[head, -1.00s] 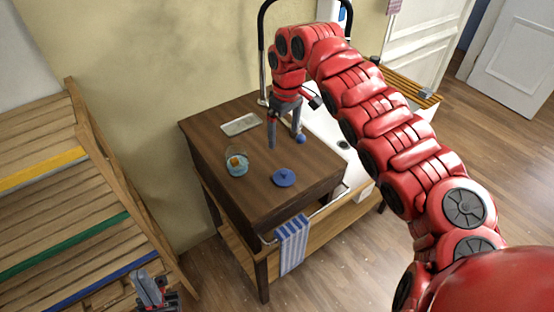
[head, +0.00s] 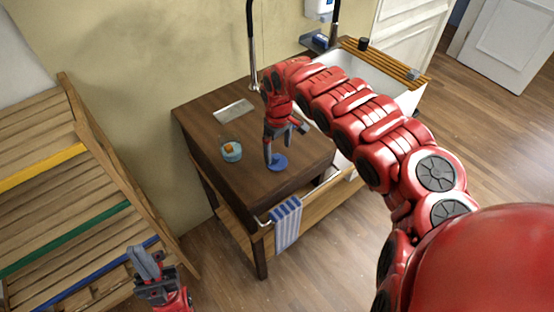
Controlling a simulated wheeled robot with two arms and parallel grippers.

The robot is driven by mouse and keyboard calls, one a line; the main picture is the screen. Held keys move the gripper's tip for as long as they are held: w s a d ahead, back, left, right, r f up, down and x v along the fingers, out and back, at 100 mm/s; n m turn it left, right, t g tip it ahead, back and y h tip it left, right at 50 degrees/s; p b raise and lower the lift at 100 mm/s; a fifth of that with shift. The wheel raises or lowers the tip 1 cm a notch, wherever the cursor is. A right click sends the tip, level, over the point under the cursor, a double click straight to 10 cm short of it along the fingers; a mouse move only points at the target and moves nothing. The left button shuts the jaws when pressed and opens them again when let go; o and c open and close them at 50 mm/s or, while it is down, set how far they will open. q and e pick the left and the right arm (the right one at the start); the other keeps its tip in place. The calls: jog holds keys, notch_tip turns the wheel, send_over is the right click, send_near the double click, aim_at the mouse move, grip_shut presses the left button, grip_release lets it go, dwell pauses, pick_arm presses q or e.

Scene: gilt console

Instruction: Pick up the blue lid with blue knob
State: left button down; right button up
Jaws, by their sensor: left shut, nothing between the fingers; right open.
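The blue lid (head: 277,164) lies flat on the dark wooden top of the cabinet (head: 255,182), near its front. My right gripper (head: 284,147) is open and points down over the lid. One finger comes down in front of the lid's left part, and the other is further right. The knob is hidden or too small to make out, and I cannot tell whether a finger touches the lid. My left gripper (head: 147,264) is shut and empty at the lower left, far from the lid.
A light blue bowl with an orange thing in it (head: 231,153) stands left of the lid. A flat grey tray (head: 233,111) lies behind it. A white sink (head: 348,72) is at the right. A striped towel (head: 287,223) hangs in front. A slatted wooden bench (head: 60,190) is at left.

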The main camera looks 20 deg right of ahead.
aim_at(277, 156)
jog(key=shift+a+f, duration=0.1)
jog(key=shift+f, duration=0.2)
notch_tip(277, 156, down, 3)
jog(key=shift+w+a+f+p, duration=0.1)
jog(key=shift+a+p, duration=0.05)
jog(key=shift+p, duration=0.85)
jog(key=shift+f, duration=0.65)
jog(key=c, duration=1.1)
jog(key=shift+w+r, duration=0.1)
